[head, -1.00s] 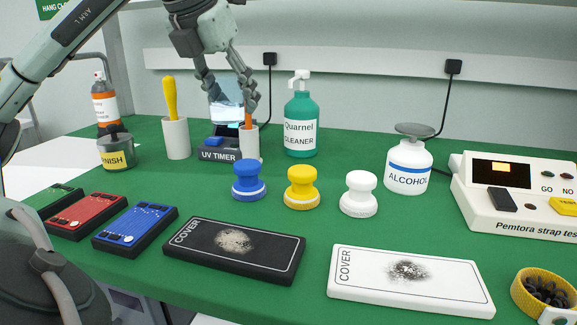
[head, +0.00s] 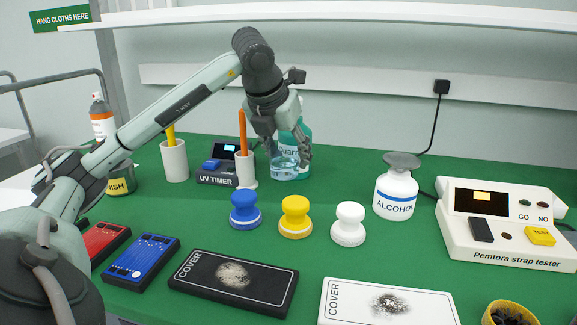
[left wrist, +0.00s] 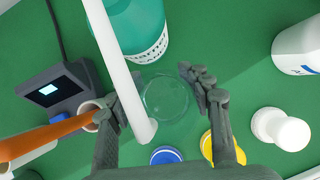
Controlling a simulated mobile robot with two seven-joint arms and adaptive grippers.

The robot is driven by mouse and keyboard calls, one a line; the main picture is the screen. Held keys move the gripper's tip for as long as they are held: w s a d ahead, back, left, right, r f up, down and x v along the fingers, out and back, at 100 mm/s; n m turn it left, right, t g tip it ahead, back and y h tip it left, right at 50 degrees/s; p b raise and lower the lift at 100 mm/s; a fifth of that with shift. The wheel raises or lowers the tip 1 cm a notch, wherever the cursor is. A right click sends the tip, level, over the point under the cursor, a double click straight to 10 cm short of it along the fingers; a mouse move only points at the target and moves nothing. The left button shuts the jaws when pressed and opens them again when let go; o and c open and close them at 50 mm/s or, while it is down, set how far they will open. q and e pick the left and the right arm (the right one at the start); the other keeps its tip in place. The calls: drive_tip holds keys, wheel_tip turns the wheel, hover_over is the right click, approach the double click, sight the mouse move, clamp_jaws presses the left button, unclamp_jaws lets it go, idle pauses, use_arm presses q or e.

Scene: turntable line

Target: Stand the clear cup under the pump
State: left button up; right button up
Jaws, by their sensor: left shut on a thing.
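The clear cup (head: 284,160) is between the fingers of my left gripper (head: 287,154), in front of the green Quarnel cleaner bottle (head: 303,136). It looks upright; I cannot tell whether its base touches the bench. In the left wrist view, the cup (left wrist: 166,98) shows as a clear round outline between the fingers, beside the bottle (left wrist: 135,22). A long white bar, apparently the pump spout (left wrist: 121,75), runs close to the camera past the cup's left side. In the head view the gripper hides most of the pump top. My right gripper is not in view.
Left of the cup stand a white holder with an orange-handled tool (head: 246,165) and the UV timer (head: 215,176). In front are blue (head: 245,212), yellow (head: 295,220) and white (head: 348,228) knobs. An alcohol bottle (head: 396,190) stands to the right.

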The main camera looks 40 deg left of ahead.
sight(289, 172)
use_arm(q)
wheel_tip(289, 172, down, 4)
drive_tip(key=shift+r+b, duration=0.15)
drive_tip(key=shift+b, duration=0.2)
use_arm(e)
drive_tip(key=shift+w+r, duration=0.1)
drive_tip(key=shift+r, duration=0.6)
use_arm(q)
drive_tip(key=shift+f, duration=0.25)
drive_tip(key=o, duration=1.2)
drive_tip(key=shift+o, duration=0.2)
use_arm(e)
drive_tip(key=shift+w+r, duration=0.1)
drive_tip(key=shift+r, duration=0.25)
use_arm(q)
drive_tip(key=shift+r, duration=0.1)
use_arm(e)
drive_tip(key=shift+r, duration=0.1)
